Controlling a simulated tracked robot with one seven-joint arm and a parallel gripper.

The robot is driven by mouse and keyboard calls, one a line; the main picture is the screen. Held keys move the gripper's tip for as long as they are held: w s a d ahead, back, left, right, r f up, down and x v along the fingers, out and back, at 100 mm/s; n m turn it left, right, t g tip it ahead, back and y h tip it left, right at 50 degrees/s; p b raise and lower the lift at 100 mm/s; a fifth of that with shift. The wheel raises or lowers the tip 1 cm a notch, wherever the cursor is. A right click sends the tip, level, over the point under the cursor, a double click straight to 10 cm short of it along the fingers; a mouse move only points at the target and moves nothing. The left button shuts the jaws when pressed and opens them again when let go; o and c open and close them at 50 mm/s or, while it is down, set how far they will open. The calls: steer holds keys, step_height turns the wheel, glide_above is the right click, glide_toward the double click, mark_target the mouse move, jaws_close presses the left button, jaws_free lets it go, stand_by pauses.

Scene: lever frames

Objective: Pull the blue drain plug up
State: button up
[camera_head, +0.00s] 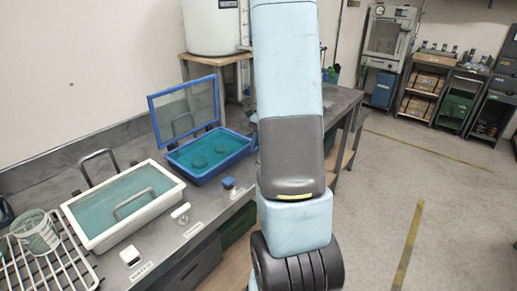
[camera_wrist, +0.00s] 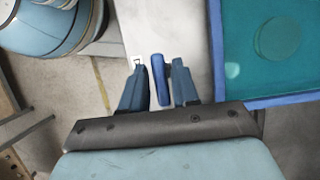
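The blue drain plug (camera_head: 228,184) stands on the grey counter in front of the blue basin (camera_head: 208,152), with a small label beside it. In the wrist view a narrow blue handle (camera_wrist: 160,72), which looks like this plug, shows between my fingers. My gripper (camera_wrist: 160,75) is open, one finger on each side of the handle. I cannot tell whether the fingers are level with it or above it. In the head view my gripper is hidden behind my arm.
A white basin (camera_head: 82,238) with a handle in its liquid stands nearer on the counter, with a white plug (camera_head: 181,213) and a white block (camera_head: 130,255) in front. A wire rack (camera_head: 55,268) is at lower left. The blue basin's lid (camera_head: 185,110) is raised. Open floor lies right.

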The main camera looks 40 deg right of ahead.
steer(key=shift+o, duration=0.8)
steer(key=shift+a, duration=0.1)
steer(key=shift+w, duration=0.1)
steer(key=shift+r, duration=0.2)
steer(key=v, duration=1.3)
steer(key=shift+d, duration=0.2)
steer(key=shift+r, duration=0.1)
steer(key=s+a+r+n+t+h, duration=0.1)
steer(key=s+a+r+n, duration=0.25)
steer(key=a, duration=0.45)
steer(key=s+a+r+n+t+h, duration=0.25)
steer(key=a+r+n, duration=0.2)
steer(key=a, duration=0.35)
steer(key=s+a+r+n+t, duration=0.1)
steer(key=s+a+n+t, duration=0.2)
steer(key=s+a+n, duration=0.4)
steer(key=s+a, duration=0.2)
steer(key=s, duration=0.1)
steer(key=shift+s+a+r+h, duration=0.15)
steer(key=shift+s+a+h, duration=0.15)
steer(key=shift+s+h, duration=0.1)
